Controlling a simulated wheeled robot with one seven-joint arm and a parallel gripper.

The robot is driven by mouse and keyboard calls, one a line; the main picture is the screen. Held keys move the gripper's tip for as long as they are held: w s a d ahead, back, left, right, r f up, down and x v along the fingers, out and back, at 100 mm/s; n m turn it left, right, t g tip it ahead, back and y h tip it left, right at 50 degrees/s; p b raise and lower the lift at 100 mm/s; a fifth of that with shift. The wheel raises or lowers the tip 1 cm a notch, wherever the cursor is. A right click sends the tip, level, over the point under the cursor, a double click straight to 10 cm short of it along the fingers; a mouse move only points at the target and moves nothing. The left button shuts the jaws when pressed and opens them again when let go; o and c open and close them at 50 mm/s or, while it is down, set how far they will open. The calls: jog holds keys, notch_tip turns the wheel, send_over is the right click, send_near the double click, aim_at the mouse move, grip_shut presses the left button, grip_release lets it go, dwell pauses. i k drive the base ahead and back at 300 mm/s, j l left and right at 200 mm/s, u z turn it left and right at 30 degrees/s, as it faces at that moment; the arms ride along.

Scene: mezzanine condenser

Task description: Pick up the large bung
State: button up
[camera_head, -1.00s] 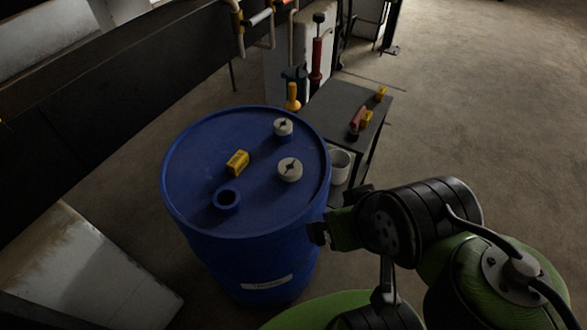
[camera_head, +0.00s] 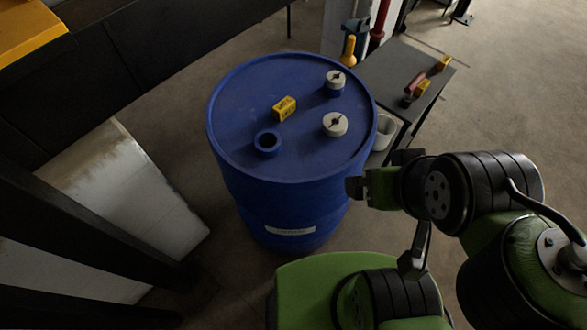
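Two pale grey round bungs with dark slots in their tops are on the lid of a blue drum (camera_head: 235,110). The nearer bung (camera_head: 335,124), which looks slightly larger, sits at the right of the lid. The farther bung (camera_head: 335,78) sits on a blue collar near the back edge. An open blue collar (camera_head: 268,142) with a dark hole is at the front left of the lid. My gripper (camera_head: 355,188) is beside the drum's right side, below the lid's rim and apart from both bungs. Its finger opening cannot be made out, and nothing shows in it.
A yellow block (camera_head: 284,108) lies on the lid between the bungs and the open collar. A dark table (camera_head: 405,70) behind right carries a red-handled tool (camera_head: 414,84) and yellow items. A white bucket (camera_head: 384,132) stands beside the drum. Open floor lies to the right.

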aim_at(335, 125)
jog(key=l+u, duration=0.65)
jog(key=u, duration=0.2)
jog(key=l+u, duration=0.4)
jog(key=k+l+u, duration=0.1)
jog(key=u, duration=0.35)
jog(key=k+l+u, duration=0.15)
jog(key=u, duration=0.25)
jog(key=k+l+u, duration=0.15)
jog(key=u, duration=0.3)
jog(key=l+u, duration=0.65)
jog(key=u, duration=0.2)
jog(key=k+l+u, duration=0.1)
jog(key=l+u, duration=0.3)
jog(key=k+l+u, duration=0.1)
jog(key=u, duration=0.3)
jog(key=l, duration=0.1)
